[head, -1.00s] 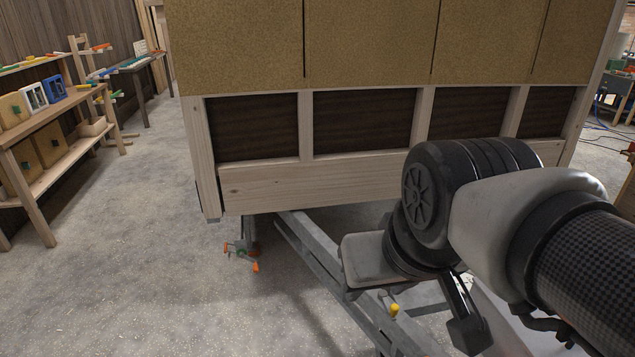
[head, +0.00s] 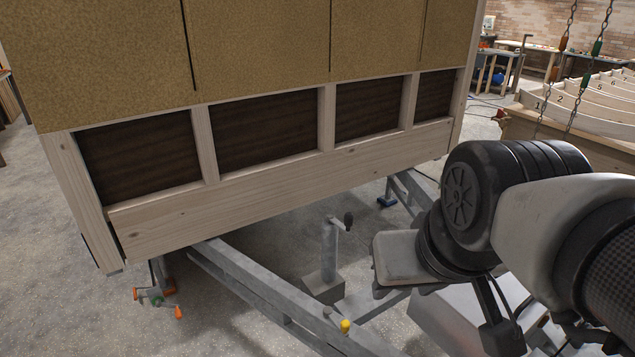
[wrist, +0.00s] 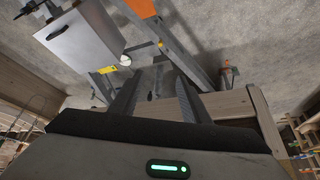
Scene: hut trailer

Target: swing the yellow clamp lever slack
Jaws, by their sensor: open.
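The yellow clamp lever shows as a small yellow knob (head: 345,326) on the grey trailer drawbar, low in the middle of the head view. Its shaft and clamp are too small to make out. In the wrist view a tiny yellow spot on the drawbar looks like the same knob (wrist: 160,44). My gripper (wrist: 157,82) shows in the wrist view with two dark fingers apart and nothing between them. The knob lies beyond the fingertips, clear of them. In the head view my arm is to the right of the knob.
The hut's wooden wall (head: 270,195) stands behind the drawbar (head: 265,295). A corner jack with orange ends (head: 155,297) is at left. A grey metal box (wrist: 80,42) lies beside the drawbar. The floor at left is clear.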

